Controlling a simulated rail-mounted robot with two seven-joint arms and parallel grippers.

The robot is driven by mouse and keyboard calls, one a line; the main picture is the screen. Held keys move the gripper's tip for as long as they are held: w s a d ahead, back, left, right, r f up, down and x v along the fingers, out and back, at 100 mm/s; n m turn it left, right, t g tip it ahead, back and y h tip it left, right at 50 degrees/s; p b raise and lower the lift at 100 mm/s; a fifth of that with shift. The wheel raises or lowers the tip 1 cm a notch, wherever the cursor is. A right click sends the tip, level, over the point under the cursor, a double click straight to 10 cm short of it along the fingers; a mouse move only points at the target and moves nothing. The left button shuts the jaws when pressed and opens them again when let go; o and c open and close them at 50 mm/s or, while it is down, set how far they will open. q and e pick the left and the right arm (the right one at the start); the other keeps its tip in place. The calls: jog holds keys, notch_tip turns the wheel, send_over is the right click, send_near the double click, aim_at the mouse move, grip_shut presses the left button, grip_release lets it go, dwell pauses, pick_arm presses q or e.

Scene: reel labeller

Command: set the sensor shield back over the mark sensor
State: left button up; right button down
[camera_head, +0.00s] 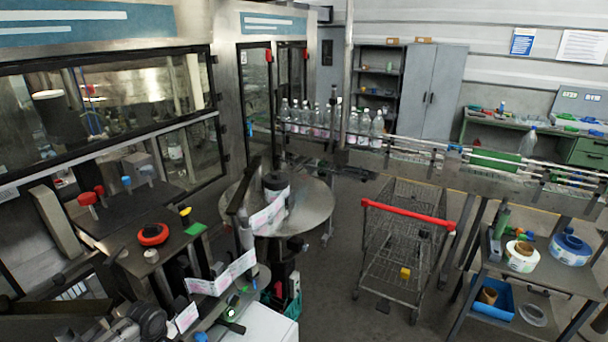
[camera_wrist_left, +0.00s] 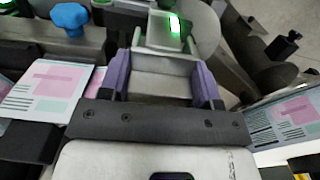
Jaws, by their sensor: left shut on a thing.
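My left gripper (camera_wrist_left: 165,82), with purple fingers, is shut on a grey metal piece in the left wrist view. I take this piece to be the sensor shield (camera_wrist_left: 163,62). A small block with a bright green light (camera_wrist_left: 174,26), which looks like the mark sensor, shows just beyond the fingers. I cannot tell whether the shield touches it. In the head view a green glow (camera_head: 232,301) shows beside the label web (camera_head: 222,276) at the lower left. The shield is not clear there. My right gripper is not in view.
Printed label web (camera_wrist_left: 50,88) runs on the left of the gripper, with more label web (camera_wrist_left: 288,120) on the right. A blue knob (camera_wrist_left: 69,17) stands at upper left. A red emergency button (camera_head: 153,234) sits on the machine top. A wire cart (camera_head: 400,245) stands to the right.

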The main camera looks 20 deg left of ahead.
pick_arm(q)
jog(key=shift+f, duration=0.15)
jog(key=o, duration=1.1)
jog(key=shift+r, duration=0.4)
notch_tip(320, 180, up, 13)
jog(key=b, duration=0.2)
